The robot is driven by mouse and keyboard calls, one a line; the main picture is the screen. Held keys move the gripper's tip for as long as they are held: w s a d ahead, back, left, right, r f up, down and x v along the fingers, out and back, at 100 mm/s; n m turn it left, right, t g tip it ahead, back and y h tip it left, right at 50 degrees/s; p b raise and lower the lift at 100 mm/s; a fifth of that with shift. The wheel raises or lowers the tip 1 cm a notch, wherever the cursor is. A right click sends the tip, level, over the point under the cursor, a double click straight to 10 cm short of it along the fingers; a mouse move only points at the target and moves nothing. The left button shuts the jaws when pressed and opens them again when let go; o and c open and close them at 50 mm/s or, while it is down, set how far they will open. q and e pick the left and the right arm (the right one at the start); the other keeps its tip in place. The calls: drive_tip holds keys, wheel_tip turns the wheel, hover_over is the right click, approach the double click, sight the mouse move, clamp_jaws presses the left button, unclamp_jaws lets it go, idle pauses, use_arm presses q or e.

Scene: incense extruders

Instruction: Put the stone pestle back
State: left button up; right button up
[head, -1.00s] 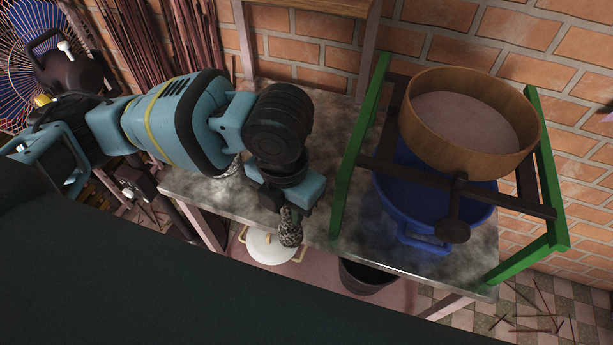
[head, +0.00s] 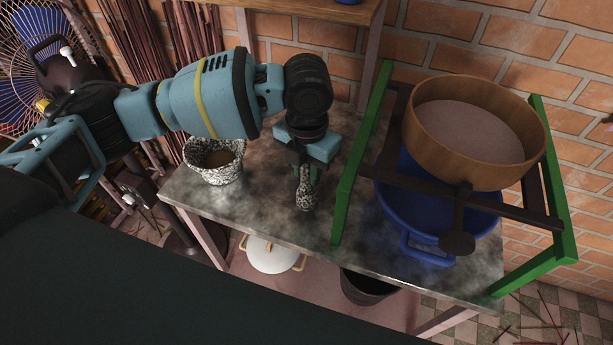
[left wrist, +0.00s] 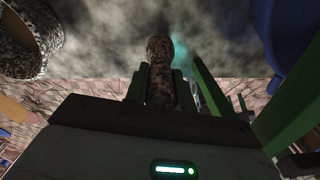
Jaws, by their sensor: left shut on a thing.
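The stone pestle (head: 306,195) is speckled black and white. My left gripper (head: 306,170) is shut on it, and its thick end points down toward the table top; I cannot tell whether it touches. The left wrist view shows the pestle (left wrist: 160,62) between the fingers (left wrist: 160,88). The speckled stone mortar (head: 213,172) stands on the table to the left of the pestle, apart from it. Its dark inside shows from above. It also shows at the upper left of the left wrist view (left wrist: 48,38). My right gripper is not in view.
A green frame (head: 347,190) stands right of the pestle, holding a wooden sieve (head: 425,150) over a blue basin (head: 400,205). The table top (head: 270,200) is clear between mortar and frame. A white lidded pot (head: 272,258) and dark bucket (head: 362,290) are below.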

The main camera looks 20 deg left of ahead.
sight(306, 180)
use_arm(q)
drive_tip(key=shift+f, duration=1.55)
drive_tip(key=o, duration=1)
drive_tip(key=shift+s, duration=0.1)
drive_tip(key=shift+r, duration=0.1)
wheel_tip(306, 180, up, 12)
drive_tip(key=shift+r+p, duration=0.1)
drive_tip(key=shift+p, duration=0.2)
